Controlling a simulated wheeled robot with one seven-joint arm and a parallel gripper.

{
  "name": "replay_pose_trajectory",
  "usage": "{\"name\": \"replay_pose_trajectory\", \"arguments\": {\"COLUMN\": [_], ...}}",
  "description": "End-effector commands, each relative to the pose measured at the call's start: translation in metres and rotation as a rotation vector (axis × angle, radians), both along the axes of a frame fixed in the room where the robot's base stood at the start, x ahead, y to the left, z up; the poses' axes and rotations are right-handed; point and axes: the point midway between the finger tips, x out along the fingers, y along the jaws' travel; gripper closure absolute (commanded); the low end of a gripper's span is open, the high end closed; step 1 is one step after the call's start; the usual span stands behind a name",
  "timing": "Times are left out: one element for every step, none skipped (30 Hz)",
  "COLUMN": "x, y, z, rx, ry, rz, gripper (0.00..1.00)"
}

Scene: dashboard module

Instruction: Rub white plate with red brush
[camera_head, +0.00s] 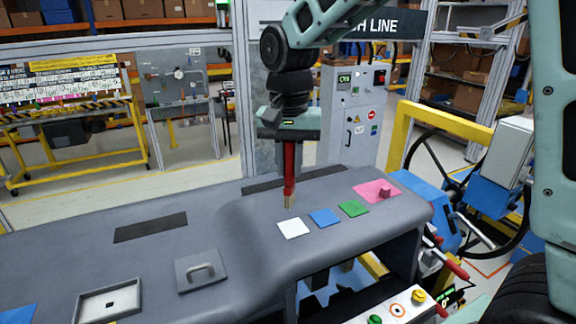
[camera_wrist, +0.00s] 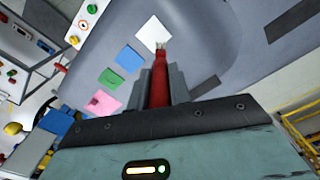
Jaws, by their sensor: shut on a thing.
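The white plate (camera_head: 293,228) is a small flat square on top of the grey dashboard, left of a blue and a green square. It also shows in the wrist view (camera_wrist: 152,33). The red brush (camera_head: 289,175) hangs roughly upright with its pale bristles down, beside the white plate's upper edge in the head view. In the wrist view the brush (camera_wrist: 159,80) points at the plate, its tip over or near the plate's edge. I cannot tell whether the bristles touch. My gripper (camera_head: 289,142) is shut on the brush's upper handle; its fingers also show in the wrist view (camera_wrist: 160,88).
A blue square (camera_head: 325,217), a green square (camera_head: 353,208) and a pink plate with a knob (camera_head: 377,190) lie to the right. A grey handle plate (camera_head: 200,270) and a framed recess (camera_head: 108,302) are to the left. A steering wheel (camera_head: 440,180) stands at the right.

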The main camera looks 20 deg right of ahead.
Motion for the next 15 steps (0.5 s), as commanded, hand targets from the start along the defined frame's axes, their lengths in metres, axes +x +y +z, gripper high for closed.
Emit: {"name": "replay_pose_trajectory", "arguments": {"x": [0.002, 0.003, 0.004, 0.004, 0.005, 0.006, 0.007, 0.007, 0.008, 0.008, 0.008, 0.009, 0.009, 0.009, 0.009], "y": [-0.001, -0.002, -0.003, -0.004, -0.004, -0.005, -0.006, -0.006, -0.007, -0.007, -0.008, -0.008, -0.008, -0.008, -0.008], "z": [0.009, 0.012, 0.015, 0.018, 0.021, 0.024, 0.026, 0.028, 0.030, 0.031, 0.032, 0.032, 0.032, 0.032, 0.031], "rx": [0.000, 0.000, 0.000, 0.000, 0.000, 0.000, 0.000, 0.000, 0.000, 0.000, 0.000, 0.000, 0.000, 0.000, 0.000], "ry": [0.000, 0.000, 0.000, 0.000, 0.000, 0.000, 0.001, 0.001, 0.001, 0.001, 0.001, 0.001, 0.001, 0.001, 0.001], "rz": [-0.001, -0.001, 0.000, 0.000, 0.000, 0.000, 0.001, 0.001, 0.000, 0.000, 0.000, 0.000, 0.000, 0.000, 0.000], "gripper": [1.00, 1.00, 1.00, 1.00, 1.00, 1.00, 1.00, 1.00, 1.00, 1.00, 1.00, 1.00, 1.00, 1.00, 1.00]}}
